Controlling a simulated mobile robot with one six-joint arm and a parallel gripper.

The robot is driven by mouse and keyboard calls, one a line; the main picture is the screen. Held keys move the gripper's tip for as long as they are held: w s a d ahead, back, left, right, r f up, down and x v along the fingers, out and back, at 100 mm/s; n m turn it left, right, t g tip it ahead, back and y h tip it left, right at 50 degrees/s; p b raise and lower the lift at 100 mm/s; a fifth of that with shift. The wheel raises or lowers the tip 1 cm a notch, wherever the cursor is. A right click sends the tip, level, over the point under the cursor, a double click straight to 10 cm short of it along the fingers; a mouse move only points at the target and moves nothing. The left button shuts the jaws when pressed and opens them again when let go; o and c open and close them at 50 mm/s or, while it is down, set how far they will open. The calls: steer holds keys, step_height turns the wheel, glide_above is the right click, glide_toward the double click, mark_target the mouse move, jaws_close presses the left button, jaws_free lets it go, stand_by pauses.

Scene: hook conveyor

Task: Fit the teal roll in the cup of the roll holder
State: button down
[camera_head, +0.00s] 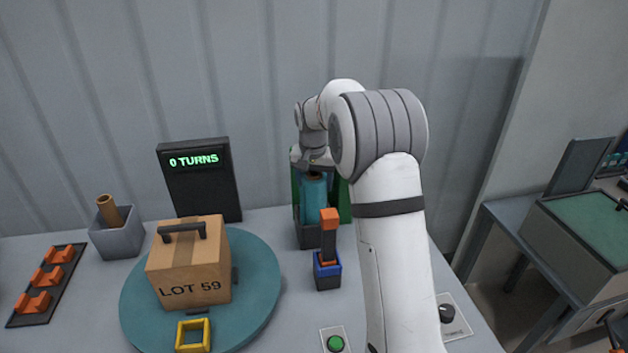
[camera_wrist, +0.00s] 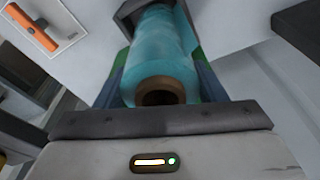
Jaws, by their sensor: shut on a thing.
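The teal roll (camera_head: 313,199) stands upright at the back of the table, its lower end at a dark cup of the roll holder (camera_head: 308,238) with a green back panel. Whether it is fully seated in the cup cannot be told. My gripper (camera_head: 315,168) is at the roll's top end and shut on it. In the wrist view the roll (camera_wrist: 160,50) runs away from the gripper, its brown core facing me, with its far end at the dark cup (camera_wrist: 128,14).
A teal turntable (camera_head: 262,290) carries a cardboard box (camera_head: 190,270) and a yellow square frame (camera_head: 193,335). An orange-topped tool in a blue-rimmed holder (camera_head: 328,270) stands just in front of the roll holder. A grey bin (camera_head: 117,238) with a brown tube is at left.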

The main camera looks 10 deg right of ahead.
steer(key=shift+c, duration=1.2)
jaws_free()
steer(key=shift+f, duration=0.1)
steer(key=r, duration=0.5)
steer(key=s+r+b, duration=0.1)
steer(key=r, duration=0.1)
steer(key=shift+a+r, duration=0.2)
steer(key=shift+a, duration=0.05)
steer(key=shift+s+r, duration=0.15)
steer(key=shift+r, duration=0.1)
steer(key=s+r+n+t, duration=0.1)
steer(key=s+r, duration=0.1)
steer(key=s, duration=0.8)
steer(key=s+r+n, duration=0.1)
steer(key=s+r, duration=0.1)
steer(key=s, duration=0.8)
steer(key=s+f+n, duration=0.1)
steer(key=s+f, duration=0.2)
steer(key=s, duration=0.5)
steer(key=s+f+n, duration=0.1)
steer(key=s+f, duration=0.2)
steer(key=s, duration=0.6)
steer(key=shift+d+t+y, duration=0.25)
steer(key=shift+t+y, duration=0.05)
